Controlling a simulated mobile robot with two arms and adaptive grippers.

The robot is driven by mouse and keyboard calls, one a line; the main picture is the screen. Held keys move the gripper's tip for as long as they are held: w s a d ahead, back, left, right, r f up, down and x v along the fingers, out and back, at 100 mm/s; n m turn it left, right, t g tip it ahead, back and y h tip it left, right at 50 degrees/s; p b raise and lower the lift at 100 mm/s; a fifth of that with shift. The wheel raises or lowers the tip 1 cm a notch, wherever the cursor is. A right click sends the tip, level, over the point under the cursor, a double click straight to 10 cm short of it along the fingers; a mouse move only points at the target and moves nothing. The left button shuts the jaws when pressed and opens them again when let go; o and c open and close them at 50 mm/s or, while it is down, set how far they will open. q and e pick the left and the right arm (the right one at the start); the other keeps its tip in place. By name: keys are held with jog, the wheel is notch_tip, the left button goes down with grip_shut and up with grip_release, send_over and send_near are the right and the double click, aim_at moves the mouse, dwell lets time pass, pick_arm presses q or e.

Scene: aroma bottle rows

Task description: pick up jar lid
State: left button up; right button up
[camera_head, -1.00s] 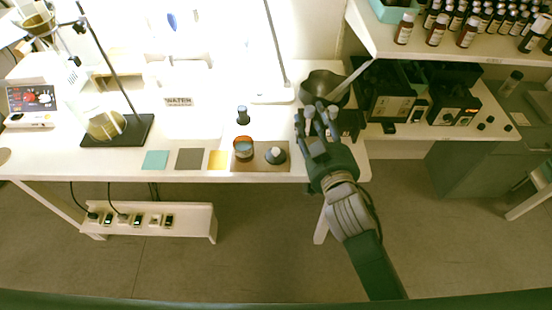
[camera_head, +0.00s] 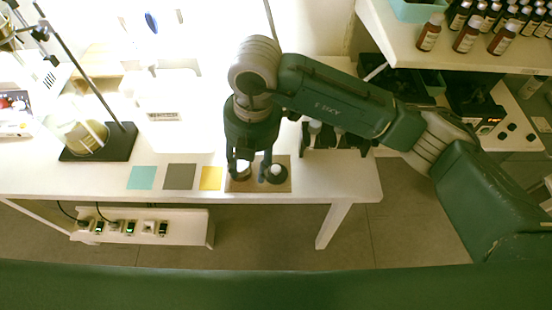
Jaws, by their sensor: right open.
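The jar lid (camera_head: 277,174), a dark round disc with a pale knob, lies on a brown mat (camera_head: 258,187) near the table's front edge. The jar (camera_head: 243,171) stands on the same mat to the left of the lid, partly hidden by my gripper. My right gripper (camera_head: 249,174) points down over the mat with its fingers apart and nothing visible between them. Its right finger overlaps the lid's left edge in the picture; I cannot tell if they touch. My left gripper is out of view.
Teal (camera_head: 142,178), grey (camera_head: 180,177) and yellow (camera_head: 210,178) squares lie left of the mat. A dark-based stand with a flask (camera_head: 86,138) is further left. A shelf with brown bottles (camera_head: 467,35) is at the upper right. The table's right front is clear.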

jog(key=w+d+m+t+h, duration=0.1)
jog(key=w+d+h, duration=0.1)
jog(key=w+d, duration=0.25)
send_over(276, 168)
jog(key=s, duration=0.1)
notch_tip(276, 168, down, 4)
jog(key=shift+r+m+h+p, duration=0.15)
jog(key=shift+m+h+p, duration=0.15)
jog(key=shift+p, duration=0.05)
jog(key=shift+w+a+f+p, duration=0.1)
jog(key=shift+f+p, duration=0.15)
jog(key=shift+f, duration=0.75)
jog(key=shift+w+d+f+p, duration=0.1)
jog(key=shift+w+f+p, duration=0.1)
jog(key=shift+f, duration=0.75)
jog(key=shift+w+a+f+p, duration=0.1)
jog(key=shift+f+p, duration=0.15)
jog(key=shift+f, duration=0.75)
jog(key=c, duration=1)
